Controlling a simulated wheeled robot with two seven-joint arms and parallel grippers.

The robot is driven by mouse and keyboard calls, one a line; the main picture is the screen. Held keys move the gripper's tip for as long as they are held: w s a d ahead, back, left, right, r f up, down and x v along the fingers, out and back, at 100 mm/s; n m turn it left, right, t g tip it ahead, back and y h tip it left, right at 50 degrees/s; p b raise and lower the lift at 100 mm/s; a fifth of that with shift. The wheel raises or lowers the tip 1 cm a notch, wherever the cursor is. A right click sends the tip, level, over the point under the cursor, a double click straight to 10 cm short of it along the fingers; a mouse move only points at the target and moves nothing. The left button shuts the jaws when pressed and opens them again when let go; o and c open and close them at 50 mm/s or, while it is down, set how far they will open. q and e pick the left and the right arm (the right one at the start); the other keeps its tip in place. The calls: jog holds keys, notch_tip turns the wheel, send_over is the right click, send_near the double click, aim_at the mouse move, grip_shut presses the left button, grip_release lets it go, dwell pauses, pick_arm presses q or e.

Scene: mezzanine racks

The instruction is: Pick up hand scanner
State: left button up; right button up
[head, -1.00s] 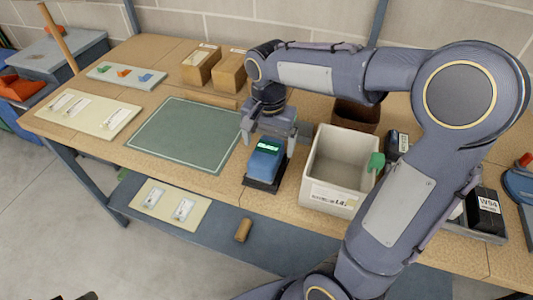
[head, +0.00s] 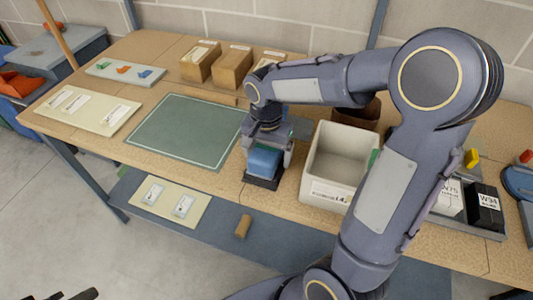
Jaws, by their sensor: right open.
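The hand scanner (head: 263,163) appears to be the blue device in a dark cradle (head: 262,183) near the bench's front edge, left of the white bin. My right gripper (head: 267,151) points down over it, with its open fingers at either side of the scanner's upper part. The gripper hides the scanner's top and its display. I cannot tell whether the fingers touch it. A dark piece at the bottom left edge (head: 82,295) may be part of my left gripper, but too little shows to read its jaws.
The white bin (head: 325,190) stands close on the right, under my right arm. A green mat (head: 183,131) lies clear on the left. Cardboard boxes (head: 231,68) stand behind. Labelled black and white boxes (head: 486,210) sit at the right. A lower shelf (head: 280,246) runs below.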

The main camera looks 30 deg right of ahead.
jog(key=shift+f, duration=0.15)
jog(key=c, duration=1.2)
